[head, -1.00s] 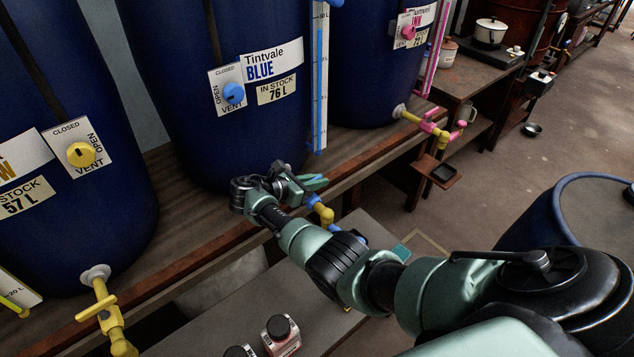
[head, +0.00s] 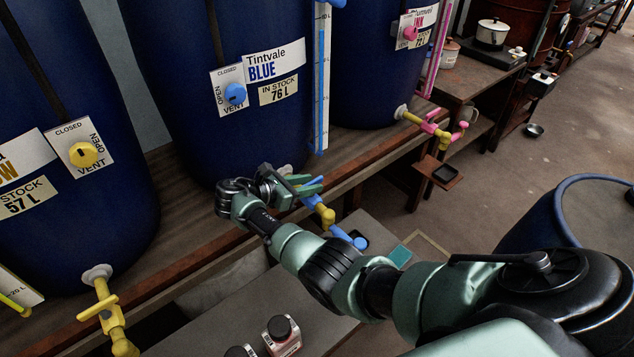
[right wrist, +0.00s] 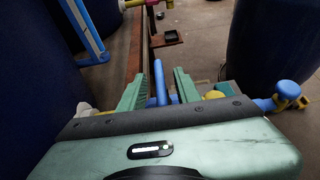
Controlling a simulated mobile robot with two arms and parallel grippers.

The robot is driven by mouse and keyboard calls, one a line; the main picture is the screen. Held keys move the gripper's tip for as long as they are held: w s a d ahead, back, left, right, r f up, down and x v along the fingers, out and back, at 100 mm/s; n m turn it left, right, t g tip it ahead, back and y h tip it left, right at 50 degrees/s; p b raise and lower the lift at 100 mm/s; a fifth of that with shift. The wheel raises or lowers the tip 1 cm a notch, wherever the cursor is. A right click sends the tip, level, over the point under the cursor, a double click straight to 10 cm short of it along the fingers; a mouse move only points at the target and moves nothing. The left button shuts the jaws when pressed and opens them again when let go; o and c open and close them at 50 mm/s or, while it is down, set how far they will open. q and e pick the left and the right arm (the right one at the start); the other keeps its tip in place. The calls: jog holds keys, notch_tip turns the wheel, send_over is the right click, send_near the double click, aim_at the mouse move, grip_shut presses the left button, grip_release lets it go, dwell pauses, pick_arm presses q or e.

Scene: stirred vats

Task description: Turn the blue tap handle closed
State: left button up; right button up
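The blue tap handle (right wrist: 160,84) is a slim blue bar. In the right wrist view it stands between the two green fingers of my right gripper (right wrist: 158,90), with gaps on both sides. The gripper is open around it. In the head view my right gripper (head: 308,187) is at the tap below the Tintvale Blue vat (head: 190,130), and its fingers and body partly hide the handle. The tap's yellow body (head: 325,214) and blue spout (head: 341,234) show beside my wrist. My left gripper is in neither view.
A yellow tap (head: 108,315) is at lower left and a pink tap (head: 432,127) at upper right. The wooden bench edge (head: 240,233) runs behind my arm. Dark-capped bottles (head: 281,335) stand on the low table. A blue drum (head: 540,215) is at right.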

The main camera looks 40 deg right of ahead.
aim_at(304, 185)
jog(key=shift+v, duration=2)
jog(key=shift+f, duration=0.1)
